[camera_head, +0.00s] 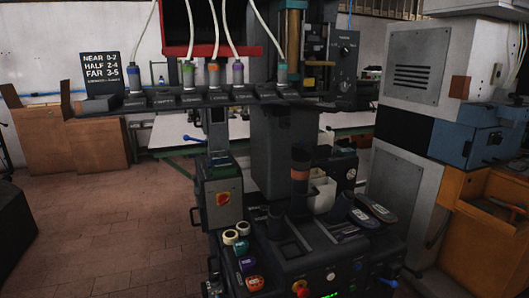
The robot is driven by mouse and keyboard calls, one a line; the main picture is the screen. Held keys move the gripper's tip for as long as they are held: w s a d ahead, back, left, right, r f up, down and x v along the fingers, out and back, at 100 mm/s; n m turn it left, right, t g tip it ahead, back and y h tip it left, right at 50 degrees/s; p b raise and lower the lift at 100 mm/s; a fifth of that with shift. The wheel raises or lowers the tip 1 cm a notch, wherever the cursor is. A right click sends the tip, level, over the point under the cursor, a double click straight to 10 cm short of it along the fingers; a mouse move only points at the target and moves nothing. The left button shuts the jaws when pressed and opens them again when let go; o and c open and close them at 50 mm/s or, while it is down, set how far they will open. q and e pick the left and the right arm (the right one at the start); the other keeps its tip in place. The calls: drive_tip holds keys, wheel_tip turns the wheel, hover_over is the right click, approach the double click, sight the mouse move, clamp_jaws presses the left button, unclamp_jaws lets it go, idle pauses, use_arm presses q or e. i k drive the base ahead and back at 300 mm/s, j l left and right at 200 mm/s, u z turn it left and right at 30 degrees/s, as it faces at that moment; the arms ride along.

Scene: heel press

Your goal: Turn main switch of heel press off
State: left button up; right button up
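The heel press (270,150) stands in the middle of the view, a tall dark machine with a wide lower deck. A rotary main switch (223,198), red on a yellow plate, is on the front of a grey box (222,180) at the press's left side. The switch is small in the picture, and I cannot tell its position for sure. Neither of my grippers is in view.
A shelf of bottles (187,75) hangs above. A grey cabinet (415,75) stands right. The tiled floor (110,220) at left is clear.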

sight(224, 199)
drive_tip(key=i+l+u, duration=0.2)
drive_tip(key=l, duration=0.2)
drive_tip(key=l+u, duration=0.25)
drive_tip(key=i+l+u, duration=0.2)
drive_tip(key=l, duration=0.35)
drive_tip(key=i+j, duration=0.15)
drive_tip(key=j, duration=0.2)
drive_tip(key=i+j, duration=0.1)
drive_tip(key=j, duration=0.25)
drive_tip(key=i+j, duration=0.15)
drive_tip(key=j, duration=0.2)
drive_tip(key=i+j, duration=0.25)
drive_tip(key=i, duration=0.2)
drive_tip(key=i+j+u, duration=0.1)
drive_tip(key=i, duration=0.4)
drive_tip(key=j, duration=0.1)
